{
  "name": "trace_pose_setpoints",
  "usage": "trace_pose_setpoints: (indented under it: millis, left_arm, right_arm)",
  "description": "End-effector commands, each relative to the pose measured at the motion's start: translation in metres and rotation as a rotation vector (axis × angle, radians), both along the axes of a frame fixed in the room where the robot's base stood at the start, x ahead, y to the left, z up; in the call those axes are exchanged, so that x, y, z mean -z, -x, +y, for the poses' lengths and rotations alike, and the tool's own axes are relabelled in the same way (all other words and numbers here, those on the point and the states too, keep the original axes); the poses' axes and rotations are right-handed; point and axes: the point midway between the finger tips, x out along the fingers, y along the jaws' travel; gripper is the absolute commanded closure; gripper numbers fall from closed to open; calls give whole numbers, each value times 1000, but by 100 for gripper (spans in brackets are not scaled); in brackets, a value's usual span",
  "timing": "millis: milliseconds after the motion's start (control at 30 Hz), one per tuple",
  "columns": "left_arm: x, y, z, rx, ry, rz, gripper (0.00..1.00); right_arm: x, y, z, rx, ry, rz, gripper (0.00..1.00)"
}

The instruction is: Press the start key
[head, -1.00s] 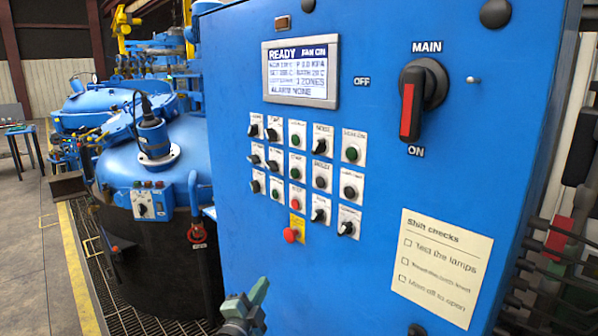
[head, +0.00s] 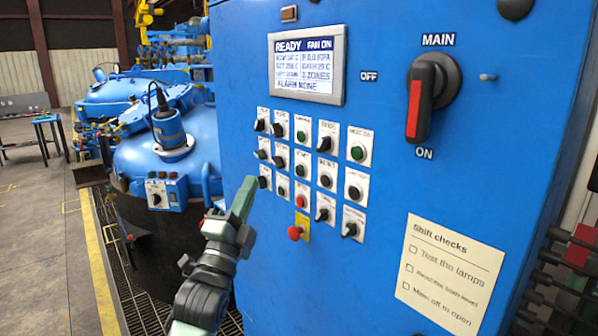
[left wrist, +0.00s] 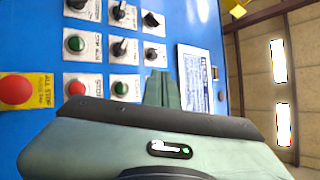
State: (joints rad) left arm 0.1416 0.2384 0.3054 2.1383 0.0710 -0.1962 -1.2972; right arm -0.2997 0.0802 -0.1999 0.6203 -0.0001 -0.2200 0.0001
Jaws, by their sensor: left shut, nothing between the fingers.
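The blue cabinet's key panel carries rows of labelled keys and switches. Green keys show in the head view, including an upper one (head: 301,135) and a middle one (head: 300,170), with a red key (head: 300,201) below. The labels are too blurred for me to tell which is the start key. My left gripper (head: 247,188) is shut and empty, its tip at the panel's left edge, hiding part of that edge. In the left wrist view the fingers (left wrist: 163,90) point at the panel, near a green key (left wrist: 120,88); contact cannot be told. My right gripper is out of view.
A red all-stop button (head: 295,232) on a yellow plate sits below the keys. The screen (head: 306,66) reads READY, FAN ON, ALARM NONE. The main switch (head: 428,98) is at right, above a shift checks note (head: 450,273). A blue furnace (head: 150,140) stands left.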

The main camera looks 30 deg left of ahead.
Motion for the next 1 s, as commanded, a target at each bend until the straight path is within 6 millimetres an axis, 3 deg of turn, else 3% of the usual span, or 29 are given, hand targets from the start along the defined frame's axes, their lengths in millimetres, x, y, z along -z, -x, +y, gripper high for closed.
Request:
trace_pose_setpoints:
  millis: [267, 700, 1000]
  left_arm:
    - [1, -8, -3, 1, 4, -1, 100]
    - [0, -62, -26, 2, 3, -1, 100]
    - [1, -81, -34, 1, 2, 2, 100]
  right_arm:
    - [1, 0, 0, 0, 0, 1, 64]
    - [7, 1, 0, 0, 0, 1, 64]
    - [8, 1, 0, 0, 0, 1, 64]
